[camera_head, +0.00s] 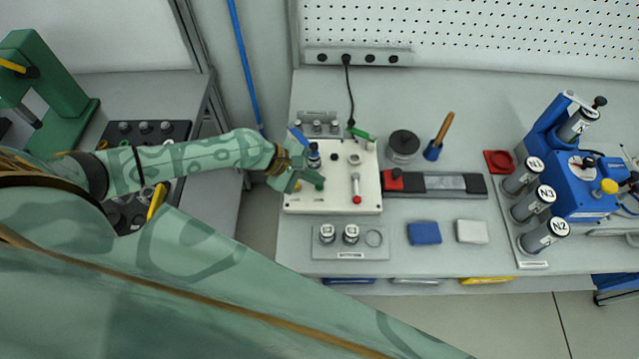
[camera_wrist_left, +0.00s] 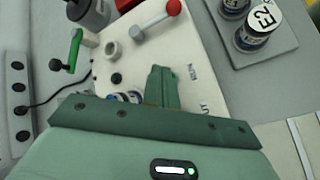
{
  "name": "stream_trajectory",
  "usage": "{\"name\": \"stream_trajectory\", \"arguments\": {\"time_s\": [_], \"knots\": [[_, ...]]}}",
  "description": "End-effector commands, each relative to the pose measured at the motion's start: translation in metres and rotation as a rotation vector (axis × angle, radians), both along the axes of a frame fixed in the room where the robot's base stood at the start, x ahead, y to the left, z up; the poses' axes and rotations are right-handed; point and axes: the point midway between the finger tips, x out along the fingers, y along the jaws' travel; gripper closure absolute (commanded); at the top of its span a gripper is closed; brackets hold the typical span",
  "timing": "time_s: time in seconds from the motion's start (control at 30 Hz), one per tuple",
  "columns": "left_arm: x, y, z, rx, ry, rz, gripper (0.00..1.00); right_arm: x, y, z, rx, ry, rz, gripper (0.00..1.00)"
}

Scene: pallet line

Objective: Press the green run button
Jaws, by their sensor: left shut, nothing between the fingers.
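A white control panel (camera_head: 369,172) lies on the bench, and it also shows in the left wrist view (camera_wrist_left: 205,60). My left gripper (camera_head: 317,182) is over the panel's left part, its fingers shut with nothing between them. In the left wrist view the closed green fingers (camera_wrist_left: 162,80) point at the panel beside small printed lettering. I cannot clearly make out the green run button; the fingers may hide it. Whether the fingertips touch the panel cannot be told. My right gripper is not in view.
A lever with a red ball (camera_head: 357,199) stands on the panel's right part. A green-handled lever (camera_head: 361,134) is at its back edge. A tray with grey cylinders (camera_head: 338,234) lies in front. Blue (camera_head: 424,232) and white (camera_head: 471,231) blocks lie to the right.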

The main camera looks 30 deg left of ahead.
Motion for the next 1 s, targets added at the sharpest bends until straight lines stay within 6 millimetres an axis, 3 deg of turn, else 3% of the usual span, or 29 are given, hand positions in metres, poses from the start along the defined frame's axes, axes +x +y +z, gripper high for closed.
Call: {"name": "stream_trajectory", "arguments": {"time_s": [1.0], "knots": [[-0.0002,0.0002,-0.0092,0.0,0.001,0.0,1.0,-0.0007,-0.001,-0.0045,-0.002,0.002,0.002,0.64]]}}
